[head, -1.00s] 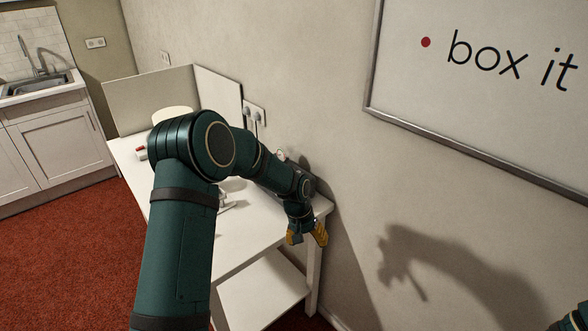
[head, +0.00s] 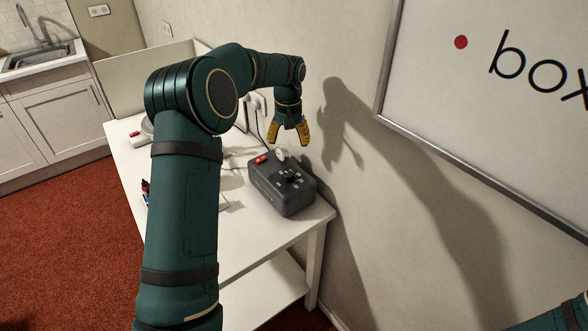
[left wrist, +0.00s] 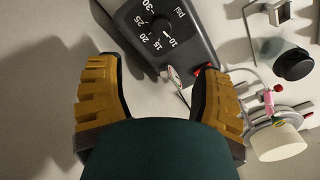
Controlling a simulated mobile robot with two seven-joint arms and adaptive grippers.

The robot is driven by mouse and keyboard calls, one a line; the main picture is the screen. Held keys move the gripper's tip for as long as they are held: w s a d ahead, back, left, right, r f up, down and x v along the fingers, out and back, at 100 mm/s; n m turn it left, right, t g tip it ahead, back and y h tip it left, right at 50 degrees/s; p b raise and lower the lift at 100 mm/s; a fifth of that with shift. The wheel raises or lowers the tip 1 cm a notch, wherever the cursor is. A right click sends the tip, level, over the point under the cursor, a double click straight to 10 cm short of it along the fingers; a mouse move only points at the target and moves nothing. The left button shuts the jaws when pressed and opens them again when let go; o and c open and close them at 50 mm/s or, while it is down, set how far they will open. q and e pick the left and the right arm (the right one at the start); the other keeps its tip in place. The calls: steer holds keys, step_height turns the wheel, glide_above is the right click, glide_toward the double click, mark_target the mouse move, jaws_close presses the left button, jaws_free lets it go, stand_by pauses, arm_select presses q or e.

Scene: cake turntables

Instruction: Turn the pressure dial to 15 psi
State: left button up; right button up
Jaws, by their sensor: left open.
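The pressure dial (head: 292,177) is a black knob on top of a dark grey box (head: 270,190) at the table's near right corner. In the left wrist view, white numbers from 10 to 30 and "psi" ring the dial (left wrist: 160,26), and a white mark on the knob appears to point at 10. My left gripper (head: 289,138), with yellow fingers, is open and empty above the box's wall-side end, apart from the dial. Its fingers (left wrist: 160,70) show spread below the box in the left wrist view. My right gripper is out of view.
A red switch (head: 262,159) and a round gauge (head: 280,154) sit at the box's far end. The wall (head: 350,60) is close behind. The left wrist view shows a dark-capped jar (left wrist: 293,64) and a white cylinder (left wrist: 278,143). My left arm hides part of the white table (head: 262,238).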

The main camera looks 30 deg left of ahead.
mark_target(288, 173)
arm_select(q)
steer(key=f, duration=0.4)
steer(key=f+b, duration=0.1)
steer(key=f, duration=0.3)
steer(key=f+b, duration=0.1)
steer(key=f, duration=0.4)
steer(key=shift+s, duration=0.3)
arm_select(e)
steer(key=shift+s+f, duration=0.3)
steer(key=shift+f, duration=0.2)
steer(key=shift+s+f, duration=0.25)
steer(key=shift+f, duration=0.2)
arm_select(q)
jaws_close()
